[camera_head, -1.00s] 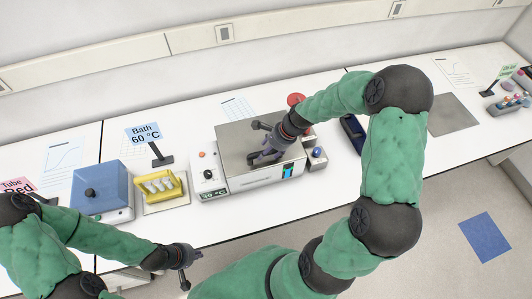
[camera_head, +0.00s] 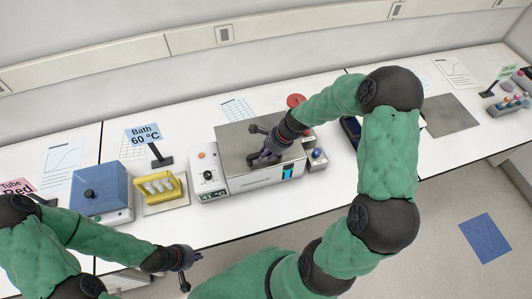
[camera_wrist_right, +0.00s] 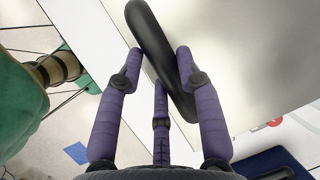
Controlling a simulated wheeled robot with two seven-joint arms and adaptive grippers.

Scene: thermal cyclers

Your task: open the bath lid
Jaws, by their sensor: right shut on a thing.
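The bath (camera_head: 240,182) is a white box on the bench, with a dial and a small display on its front. Its flat grey lid (camera_head: 232,140) looks closed in the head view. My right gripper (camera_head: 262,155) is over the lid. In the right wrist view its purple fingers (camera_wrist_right: 160,70) are shut on the black lid handle (camera_wrist_right: 150,30), which lies between them against the pale lid (camera_wrist_right: 240,50). In the head view the arm and fingers mostly hide the handle. My left gripper (camera_head: 182,268) hangs in front of the bench, away from the bath; its finger opening is unclear.
A blue-lidded box (camera_head: 100,192) and a yellow rack (camera_head: 160,190) with white tubes stand left of the bath. A "Bath 60 °C" sign (camera_head: 146,135) stands behind the rack. A small unit with a blue knob (camera_head: 317,155) is close on the bath's right.

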